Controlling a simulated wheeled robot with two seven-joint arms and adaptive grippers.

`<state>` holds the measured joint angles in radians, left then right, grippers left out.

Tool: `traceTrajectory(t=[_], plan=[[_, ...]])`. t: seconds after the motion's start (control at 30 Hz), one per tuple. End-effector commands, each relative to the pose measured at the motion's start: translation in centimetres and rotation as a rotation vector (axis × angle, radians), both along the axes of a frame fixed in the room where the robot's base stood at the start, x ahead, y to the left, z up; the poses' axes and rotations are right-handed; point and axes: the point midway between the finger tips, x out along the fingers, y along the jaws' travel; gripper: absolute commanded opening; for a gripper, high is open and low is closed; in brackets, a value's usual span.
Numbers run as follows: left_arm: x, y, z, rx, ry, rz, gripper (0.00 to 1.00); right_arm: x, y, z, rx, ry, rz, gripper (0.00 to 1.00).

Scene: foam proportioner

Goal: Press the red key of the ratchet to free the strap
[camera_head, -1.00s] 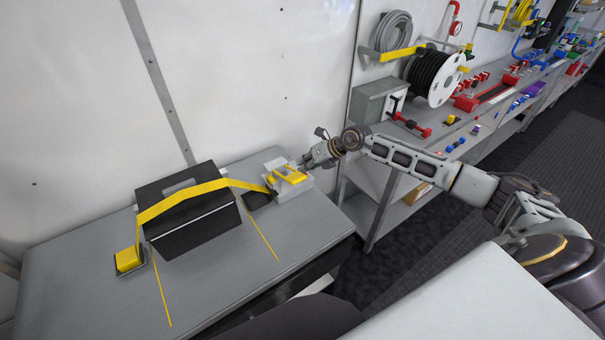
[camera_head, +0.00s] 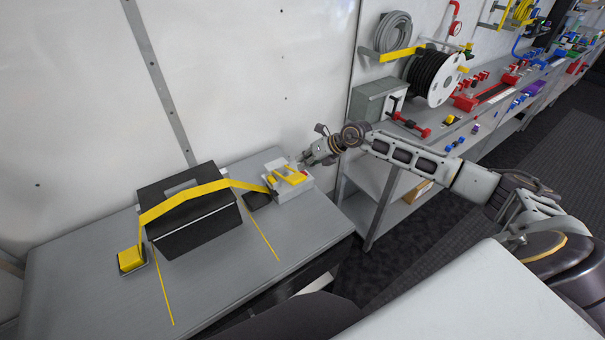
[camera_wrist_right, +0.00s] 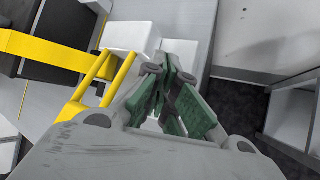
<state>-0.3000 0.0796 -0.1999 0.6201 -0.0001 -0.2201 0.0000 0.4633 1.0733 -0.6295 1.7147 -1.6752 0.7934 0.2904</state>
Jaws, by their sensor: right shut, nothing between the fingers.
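The ratchet (camera_head: 290,191) is a pale grey block with a yellow handle (camera_head: 287,177) at the right end of the grey table. A yellow strap (camera_head: 190,199) runs from it over a black case (camera_head: 195,228) to a yellow anchor (camera_head: 130,260) on the left. A small red spot, likely the red key (camera_head: 304,171), shows at the ratchet's back right. My right gripper (camera_head: 307,160) is shut and empty, just beside that corner. In the right wrist view its green-padded fingers (camera_wrist_right: 168,85) are over the ratchet and hide the key. My left gripper is not in view.
Two thin yellow lines (camera_head: 262,231) mark the table top. A white wall (camera_head: 260,70) stands close behind. To the right, a grey workbench (camera_head: 385,165) carries a grey box (camera_head: 378,102), a cable reel (camera_head: 433,78) and red and blue fittings. The table's front middle is bare.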

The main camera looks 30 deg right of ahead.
Motion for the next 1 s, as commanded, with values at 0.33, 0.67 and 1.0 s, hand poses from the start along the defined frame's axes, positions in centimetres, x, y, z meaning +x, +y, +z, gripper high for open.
traceTrajectory(t=[0.33,0.67,1.0], plan=[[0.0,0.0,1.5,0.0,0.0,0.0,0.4,0.0,0.0,2.2,0.0,-0.001,0.0,0.0],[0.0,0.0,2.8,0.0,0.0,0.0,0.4,0.0,0.0,4.2,0.0,-0.001,0.0,0.0],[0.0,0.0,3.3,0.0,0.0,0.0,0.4,0.0,0.0,4.9,0.0,-0.001,-0.001,0.0]])
